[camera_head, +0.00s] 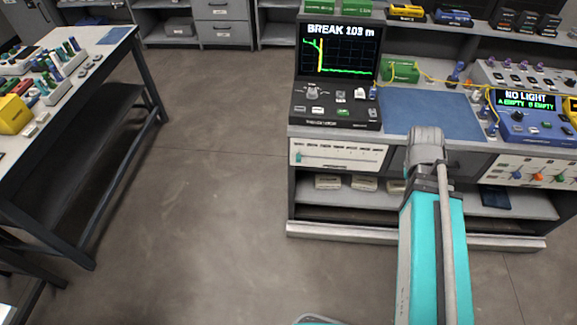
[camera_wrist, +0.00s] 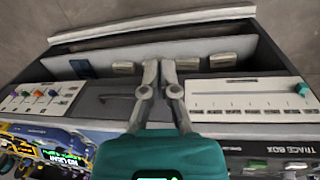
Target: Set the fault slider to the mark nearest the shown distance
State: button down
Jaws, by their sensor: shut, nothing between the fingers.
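The fault slider panel (camera_head: 345,153) is a white plate on the bench front, below the trace box (camera_head: 335,105). Its teal slider knob (camera_head: 298,157) sits at the far left end in the head view. The trace box screen (camera_head: 338,48) reads "BREAK 103 m". In the wrist view the panel (camera_wrist: 240,103) appears upside down, with a row of tick marks and the knob (camera_wrist: 303,89) at its right end; the labels are too small to read. My gripper (camera_wrist: 159,66) is shut and empty, beside the panel and apart from the knob. The head view hides my gripper behind my arm.
A blue mat (camera_head: 430,112) lies on the bench top. Right of it stands a blue meter (camera_head: 530,120) reading "NO LIGHT", above another panel with coloured knobs (camera_head: 540,177). A shelf (camera_head: 320,200) holds small boxes. Open floor (camera_head: 210,200) lies left of the bench.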

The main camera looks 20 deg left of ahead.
jog(key=w+a+f+n+t+h+b, duration=0.3)
jog(key=w+a+f+h+b, duration=0.15)
jog(key=a+f+b, duration=0.5)
jog(key=w+a+f+n+t+h+b, duration=0.3)
jog(key=w+a+f+b, duration=0.3)
jog(key=a+b, duration=0.6)
jog(key=s+a+f+n+t+b, duration=0.1)
jog(key=s+a+f+t+b, duration=0.1)
jog(key=a+b, duration=0.3)
jog(key=s+a+f+n+t+b, duration=0.1)
jog(key=a+t+b, duration=0.3)
jog(key=a, duration=1)
jog(key=s+a+f+n+t+b, duration=0.2)
jog(key=s+a+t+b, duration=0.1)
jog(key=a+b, duration=0.4)
jog(key=a, duration=0.3)
jog(key=shift+s+f+n+b, duration=0.3)
jog(key=shift+b, duration=0.05)
jog(key=shift+w, duration=0.1)
